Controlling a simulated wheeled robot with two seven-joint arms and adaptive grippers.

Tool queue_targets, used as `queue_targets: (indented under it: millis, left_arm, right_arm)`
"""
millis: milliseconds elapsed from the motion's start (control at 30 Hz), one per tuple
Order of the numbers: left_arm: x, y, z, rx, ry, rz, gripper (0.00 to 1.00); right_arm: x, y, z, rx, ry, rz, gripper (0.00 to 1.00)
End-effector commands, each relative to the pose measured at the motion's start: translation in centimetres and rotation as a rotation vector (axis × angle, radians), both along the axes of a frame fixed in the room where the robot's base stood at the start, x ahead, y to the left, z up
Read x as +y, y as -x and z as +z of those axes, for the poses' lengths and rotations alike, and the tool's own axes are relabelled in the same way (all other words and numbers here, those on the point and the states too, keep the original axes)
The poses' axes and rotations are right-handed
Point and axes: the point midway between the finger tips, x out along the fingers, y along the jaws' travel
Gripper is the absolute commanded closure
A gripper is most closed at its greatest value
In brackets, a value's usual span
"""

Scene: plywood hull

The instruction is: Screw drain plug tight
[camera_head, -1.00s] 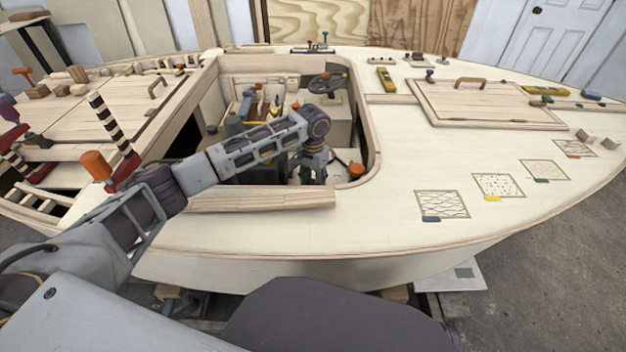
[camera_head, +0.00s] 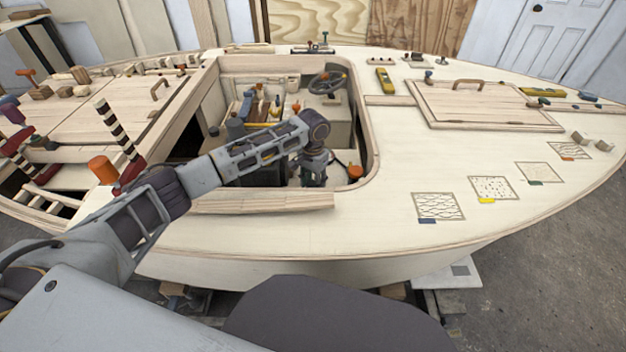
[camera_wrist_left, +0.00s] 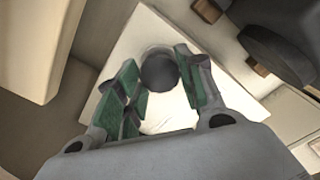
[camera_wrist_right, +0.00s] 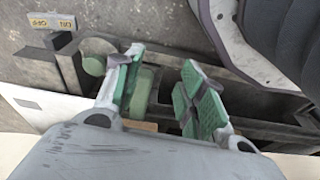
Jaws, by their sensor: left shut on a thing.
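My left gripper (camera_head: 314,177) reaches down into the open cockpit well (camera_head: 366,120) of the plywood hull. In the left wrist view its green-padded fingers (camera_wrist_left: 160,92) are closed on the sides of a dark grey round knob (camera_wrist_left: 158,70), which looks like the drain plug. The knob stands over a white square plate (camera_wrist_left: 125,65). Its lower part and any thread are hidden, so I cannot tell how deep it sits. In the right wrist view my right gripper (camera_wrist_right: 160,85) is open and empty, low beside the hull, above the floor and a dark frame.
The well's wooden rim (camera_head: 270,203) lies close under my left forearm. A steering wheel (camera_head: 327,82) and an orange-topped item (camera_head: 355,171) are in the well. A striped post (camera_head: 118,130) and orange cylinder (camera_head: 103,170) stand near my left arm.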

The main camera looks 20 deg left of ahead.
Motion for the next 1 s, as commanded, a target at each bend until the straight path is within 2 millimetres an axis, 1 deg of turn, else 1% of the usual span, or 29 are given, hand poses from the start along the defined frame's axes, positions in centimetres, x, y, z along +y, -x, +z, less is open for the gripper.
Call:
queue_targets:
  millis: [33,400,600,967,1000]
  left_arm:
    - [0.0,-0.1,0.2,-0.005,0.002,-0.002,0.86]
    - [0.0,-0.1,0.2,-0.004,0.001,-0.025,0.86]
    - [0.0,-0.1,0.2,-0.005,0.001,-0.036,0.86]
    - [0.0,-0.1,0.1,-0.005,0.0,-0.039,0.86]
    - [0.0,-0.1,0.1,-0.005,0.0,-0.039,0.61]
  right_arm:
    - [-0.2,0.1,-0.3,0.001,0.002,0.0,0.6]
    - [-1.3,1.1,-3.1,-0.009,0.014,-0.005,0.6]
    - [-1.7,1.6,-4.2,-0.014,0.019,-0.006,0.6]
    - [-1.8,1.8,-4.5,-0.016,0.019,-0.006,0.6]
    - [-1.8,1.7,-4.5,-0.016,0.018,-0.006,0.6]
